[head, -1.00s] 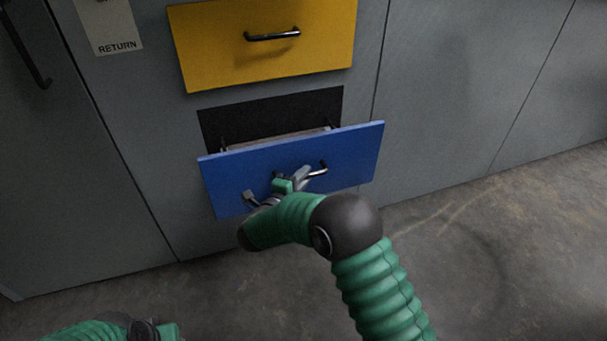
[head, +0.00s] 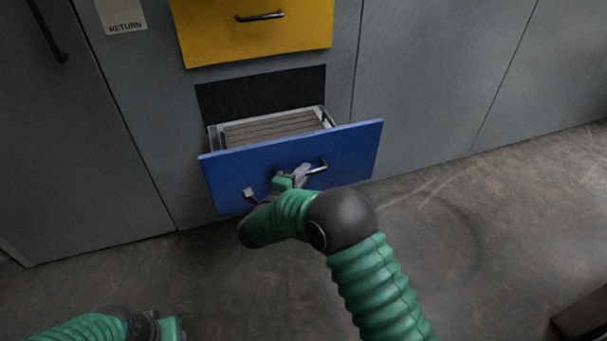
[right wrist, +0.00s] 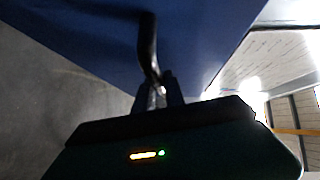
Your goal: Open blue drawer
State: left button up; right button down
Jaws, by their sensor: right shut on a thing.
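The blue drawer (head: 345,150) stands partly pulled out of the grey cabinet, with its ribbed inside floor showing behind the front. Its dark handle (head: 318,168) is on the front face. My right gripper (head: 297,176) is at the handle, shut on it. In the right wrist view the handle (right wrist: 148,50) runs down between the fingers of my right gripper (right wrist: 158,95), against the blue front (right wrist: 90,40). My left arm shows at the lower left of the head view; its fingertips are not clearly seen.
A shut yellow drawer (head: 255,35) with a dark handle is above the blue one. A RETURN label (head: 122,14) is on the cabinet at the upper left. The concrete floor (head: 440,240) is clear in front. A dark object (head: 582,318) stands at the lower right edge.

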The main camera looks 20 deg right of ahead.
jog(key=shift+a+f, duration=0.1)
jog(key=shift+f, duration=0.1)
jog(key=c, duration=1.4)
grip_release()
jog(key=shift+w, duration=0.1)
jog(key=shift+r, duration=0.1)
jog(key=shift+s+a+r, duration=0.1)
jog(key=shift+s+a, duration=0.1)
jog(key=p+v, duration=0.4)
jog(key=v, duration=1.2)
jog(key=shift+s, duration=0.2)
